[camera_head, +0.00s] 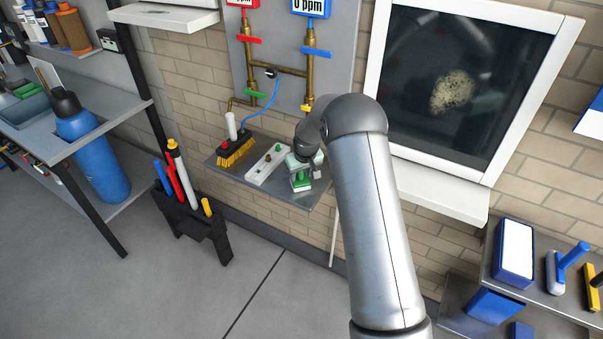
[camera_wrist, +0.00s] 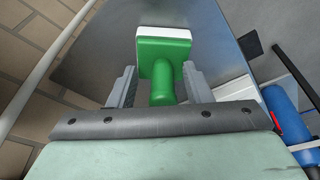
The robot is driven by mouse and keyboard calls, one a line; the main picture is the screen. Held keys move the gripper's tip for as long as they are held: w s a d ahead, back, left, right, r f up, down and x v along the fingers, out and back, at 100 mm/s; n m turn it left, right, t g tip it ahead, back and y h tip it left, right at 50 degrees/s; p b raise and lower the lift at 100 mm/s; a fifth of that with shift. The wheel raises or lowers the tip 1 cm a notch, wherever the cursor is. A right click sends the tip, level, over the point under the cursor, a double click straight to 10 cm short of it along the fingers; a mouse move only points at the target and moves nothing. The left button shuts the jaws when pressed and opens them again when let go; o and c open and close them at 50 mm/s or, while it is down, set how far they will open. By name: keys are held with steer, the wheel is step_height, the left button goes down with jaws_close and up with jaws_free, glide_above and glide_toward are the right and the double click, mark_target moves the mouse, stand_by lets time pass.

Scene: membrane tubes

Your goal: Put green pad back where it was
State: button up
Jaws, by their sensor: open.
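The green pad (camera_head: 300,184) has a green body with a white layer and a green handle. It is at the right part of the small grey wall shelf (camera_head: 227,171), partly hidden by my gripper in the head view. In the wrist view the pad (camera_wrist: 164,48) is straight ahead, with its handle pointing toward me. My gripper (camera_wrist: 160,86) is open, with one finger on each side of the handle. Gaps show between fingers and handle. In the head view my gripper (camera_head: 305,163) is just above the pad. I cannot tell whether the pad touches the shelf.
A white holder with knobs (camera_head: 267,165) and a yellow-bristled brush (camera_head: 235,153) stand left of the pad on the shelf. Pipes with coloured valves (camera_head: 310,68) are above. A framed dark window (camera_head: 465,85) is at right. The floor (camera_head: 285,290) in front is clear.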

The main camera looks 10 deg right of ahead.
steer(key=s+r+b, duration=0.1)
steer(key=s+r, duration=0.5)
steer(key=r, duration=0.2)
steer(key=s+r+b, duration=0.1)
steer(key=s+r, duration=0.4)
steer(key=r, duration=0.3)
steer(key=s+r+m+g, duration=0.1)
steer(key=s+m+g, duration=0.1)
steer(key=s, duration=3.1)
steer(key=shift+s+a+r+m+g+h, duration=0.2)
steer(key=shift+s+m+g+h, duration=0.1)
steer(key=shift+m, duration=0.1)
